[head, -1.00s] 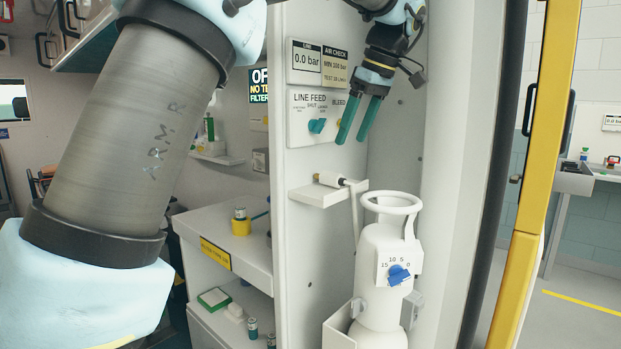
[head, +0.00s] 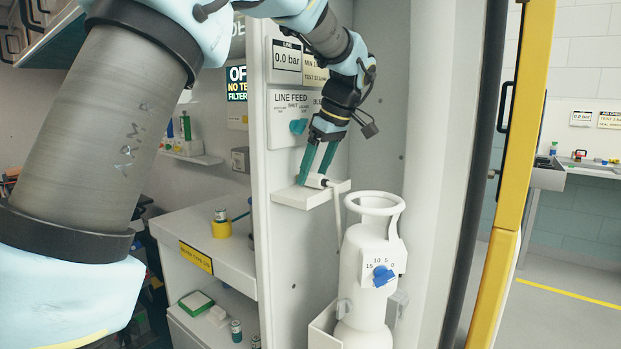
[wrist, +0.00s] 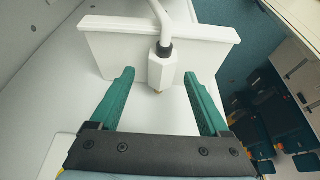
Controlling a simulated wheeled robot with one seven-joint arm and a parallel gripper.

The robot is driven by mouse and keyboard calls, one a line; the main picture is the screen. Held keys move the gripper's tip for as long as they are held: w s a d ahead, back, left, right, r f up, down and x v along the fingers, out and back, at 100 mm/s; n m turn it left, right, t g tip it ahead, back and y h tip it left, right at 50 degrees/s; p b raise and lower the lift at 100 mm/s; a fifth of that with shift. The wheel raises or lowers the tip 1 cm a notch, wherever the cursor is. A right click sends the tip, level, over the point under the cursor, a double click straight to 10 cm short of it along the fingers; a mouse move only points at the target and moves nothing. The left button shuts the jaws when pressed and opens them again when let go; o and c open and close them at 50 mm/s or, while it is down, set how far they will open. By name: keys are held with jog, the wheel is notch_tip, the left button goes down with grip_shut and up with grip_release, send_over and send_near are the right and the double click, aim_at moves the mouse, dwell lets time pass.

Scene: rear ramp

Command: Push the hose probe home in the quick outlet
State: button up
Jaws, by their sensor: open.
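The hose probe (head: 316,181) is a white fitting lying on a small white shelf (head: 292,197) on the wall. In the wrist view the probe (wrist: 162,66) has a brass tip pointing toward my gripper and a white hose rising from its far end. My gripper (head: 315,174) is open, with its green fingers angled down at the shelf. In the wrist view the fingers (wrist: 160,78) are on either side of the probe, with a gap to it on both sides. I cannot make out the quick outlet in either view.
A line feed panel (head: 280,104) with a teal knob (head: 298,126) is above the shelf, partly behind my arm. The gauge (head: 286,55) reads 0.0 bar. A white cylinder (head: 366,255) with a blue knob (head: 383,275) stands below right. A yellow door edge (head: 522,130) is farther right.

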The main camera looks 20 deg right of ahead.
jog(key=shift+w+f, duration=0.1)
jog(key=shift+f, duration=0.2)
jog(key=shift+c, duration=0.3)
grip_shut()
